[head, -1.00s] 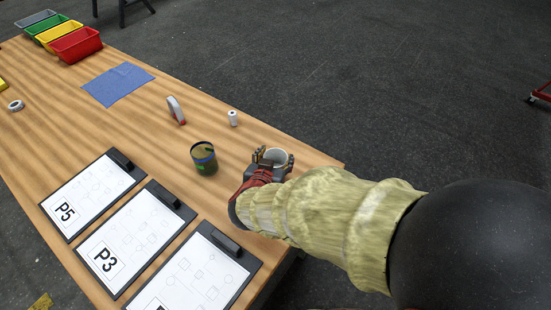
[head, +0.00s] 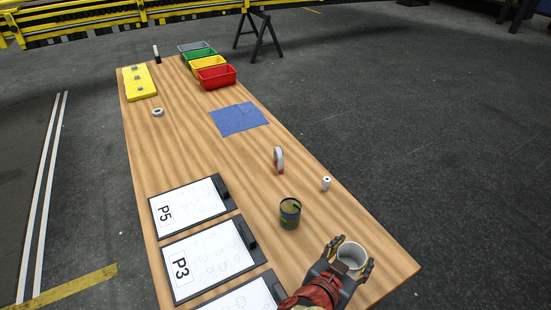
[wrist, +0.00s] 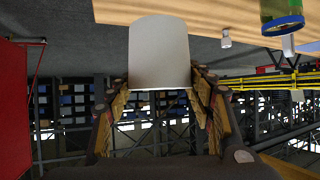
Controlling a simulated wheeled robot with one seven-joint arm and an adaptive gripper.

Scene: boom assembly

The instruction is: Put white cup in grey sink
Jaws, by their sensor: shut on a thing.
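The white cup (head: 352,257) is at the near right end of the wooden table (head: 190,130) in the head view. My gripper (head: 352,253) is shut on it, with one finger on each side of the cup wall. In the wrist view, which looks upside down, the cup (wrist: 160,52) sits upright between the two fingers (wrist: 160,88). I cannot tell whether its base touches the table. No plain sink shows; a grey bin (head: 196,47) stands at the far end of the table, last in a row of bins.
Green (head: 199,55), yellow (head: 208,65) and red (head: 216,78) bins stand beside the grey one. A can (head: 290,213), a tape dispenser (head: 279,160), a white roll (head: 326,184), clipboards (head: 190,210) and a blue cloth (head: 239,119) lie between. Open floor (head: 440,150) runs along the right.

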